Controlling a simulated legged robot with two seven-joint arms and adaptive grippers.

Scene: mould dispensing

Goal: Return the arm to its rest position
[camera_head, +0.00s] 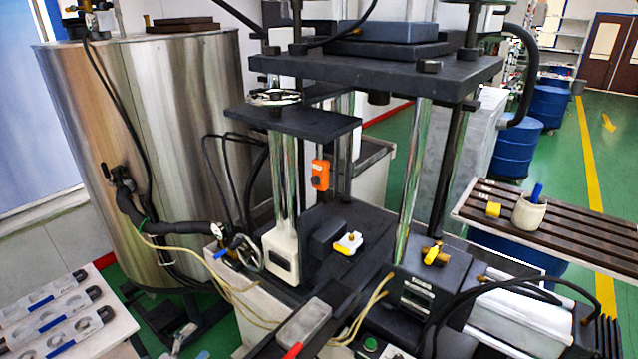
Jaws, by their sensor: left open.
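My left gripper (190,342) shows only in part at the bottom edge, left of the machine. Its fingers are apart and nothing shows between them. A grey block with a red handle (303,322) lies on dark rails at the front of the press machine (375,70). The gripper is to the left of this block and apart from it. Several metal moulds with round holes and blue strips (50,317) lie on a pale table (105,338) at the lower left. My right gripper is not in view.
A large steel tank (175,130) stands behind at the left, with hoses and a valve toward the machine. A slatted shelf (570,232) at the right holds a white pot (529,210). Blue drums (515,145) stand behind. Green floor is open at the far right.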

